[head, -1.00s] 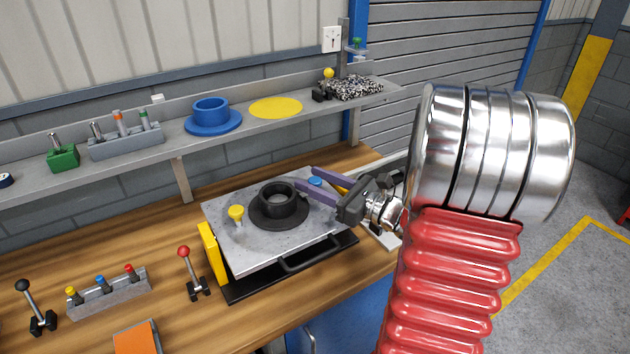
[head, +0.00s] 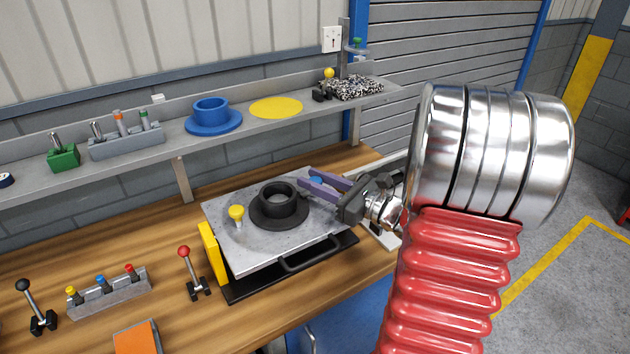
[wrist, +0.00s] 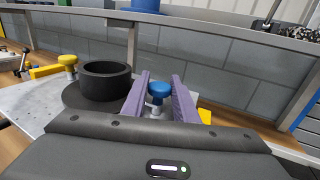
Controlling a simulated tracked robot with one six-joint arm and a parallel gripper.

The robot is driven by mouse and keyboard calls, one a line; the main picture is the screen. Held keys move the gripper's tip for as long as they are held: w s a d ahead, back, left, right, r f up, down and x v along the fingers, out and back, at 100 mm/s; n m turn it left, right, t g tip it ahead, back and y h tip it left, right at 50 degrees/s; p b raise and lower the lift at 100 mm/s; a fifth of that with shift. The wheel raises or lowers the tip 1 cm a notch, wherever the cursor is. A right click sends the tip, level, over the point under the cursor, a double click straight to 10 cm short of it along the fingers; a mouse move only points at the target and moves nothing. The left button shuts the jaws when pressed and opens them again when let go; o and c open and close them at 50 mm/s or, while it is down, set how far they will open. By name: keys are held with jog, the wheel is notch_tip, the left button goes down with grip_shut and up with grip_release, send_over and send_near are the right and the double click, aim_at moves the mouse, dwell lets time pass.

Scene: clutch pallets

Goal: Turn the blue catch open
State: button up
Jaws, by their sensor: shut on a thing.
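The blue catch (wrist: 160,90) is a round blue knob on a grey post, standing at the right part of a grey metal plate (head: 262,252). In the head view the blue catch (head: 316,180) is mostly covered by the fingers. My gripper (head: 306,175) reaches in from the right, its two purple fingers on either side of the catch and shut on it. The wrist view shows the gripper (wrist: 160,84) with the knob between the fingers. A yellow catch (head: 237,212) stands at the plate's left side. A black flanged ring (head: 278,207) sits mid-plate, just left of my fingers.
A black handle (head: 310,256) runs along the plate's front. A red-knobbed lever (head: 185,254) and a block with coloured pegs (head: 108,293) stand on the bench to the left. A shelf (head: 180,160) behind holds a blue flanged ring (head: 212,114) and other parts.

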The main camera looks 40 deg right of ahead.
jog(key=shift+n+g+y, duration=0.3)
jog(key=shift+n+y, duration=0.2)
jog(key=shift+y, duration=0.3)
jog(key=n+g+y, duration=0.3)
jog(key=n+y, duration=0.1)
jog(key=y, duration=0.1)
jog(key=shift+g, duration=0.3)
jog(key=n+g+y, duration=0.2)
jog(key=g, duration=0.1)
jog(key=n+g+y, duration=0.2)
jog(key=n+g, duration=0.1)
jog(key=g, duration=0.1)
jog(key=shift+y, duration=0.3)
jog(key=shift+n, duration=0.3)
jog(key=o, duration=1)
jog(key=shift+t, duration=0.3)
